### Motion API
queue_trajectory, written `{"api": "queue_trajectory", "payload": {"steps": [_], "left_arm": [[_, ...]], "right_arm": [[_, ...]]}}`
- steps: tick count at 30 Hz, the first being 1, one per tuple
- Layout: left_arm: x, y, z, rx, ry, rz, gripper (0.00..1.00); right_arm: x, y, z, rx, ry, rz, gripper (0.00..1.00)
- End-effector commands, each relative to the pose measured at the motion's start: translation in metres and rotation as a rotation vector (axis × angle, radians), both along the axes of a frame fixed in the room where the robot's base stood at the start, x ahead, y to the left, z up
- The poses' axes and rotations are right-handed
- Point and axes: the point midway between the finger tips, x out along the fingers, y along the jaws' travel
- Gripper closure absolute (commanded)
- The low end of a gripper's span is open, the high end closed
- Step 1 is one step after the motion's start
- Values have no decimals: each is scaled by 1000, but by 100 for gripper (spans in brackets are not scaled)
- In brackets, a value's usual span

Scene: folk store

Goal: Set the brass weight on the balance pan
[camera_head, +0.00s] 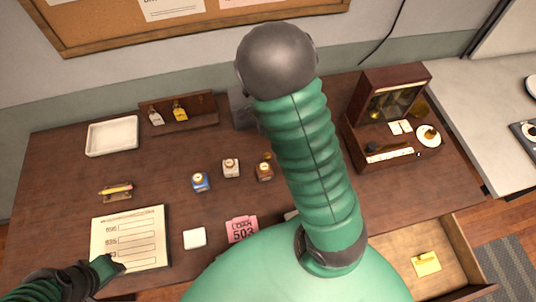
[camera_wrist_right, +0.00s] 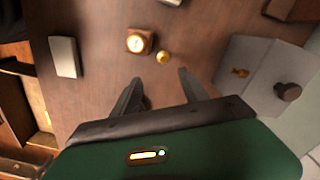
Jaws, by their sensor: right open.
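A small brass weight (camera_wrist_right: 163,57) stands on the desk beside a brown square bottle (camera_wrist_right: 140,40) in the right wrist view. It also shows as a small gold spot in the head view (camera_head: 267,155). My right gripper (camera_wrist_right: 160,90) is open and empty, its two fingers just short of the weight. In the head view my right arm hides that gripper. A wooden case with brass parts (camera_head: 390,115) stands at the right of the desk. A round white dish (camera_head: 428,134) sits at its right; I cannot tell whether this is the balance pan. My left gripper (camera_head: 112,266) is over the form sheet, its fingers unclear.
A grey box with a knob (camera_wrist_right: 265,75) is near my right gripper. A blue bottle (camera_head: 200,182) and a white-labelled bottle (camera_head: 231,168) stand mid-desk. A white tray (camera_head: 112,136) and bottle rack (camera_head: 180,110) are at the back left. A drawer (camera_head: 440,245) is open at right.

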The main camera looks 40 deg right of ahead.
Motion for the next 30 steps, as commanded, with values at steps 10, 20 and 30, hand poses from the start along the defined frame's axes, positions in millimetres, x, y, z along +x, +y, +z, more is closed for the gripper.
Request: {"api": "queue_trajectory", "payload": {"steps": [10, 20, 30], "left_arm": [[0, 0, -6, 0, 0, 1, 64], [0, 0, 1, 0, -1, 0, 64], [0, 0, 0, 0, 0, 0, 64]], "right_arm": [[-1, -2, -73, 1, 1, 3, 48], [5, -3, -122, 2, 2, 5, 48], [5, -2, -126, 1, -1, 6, 59]]}}
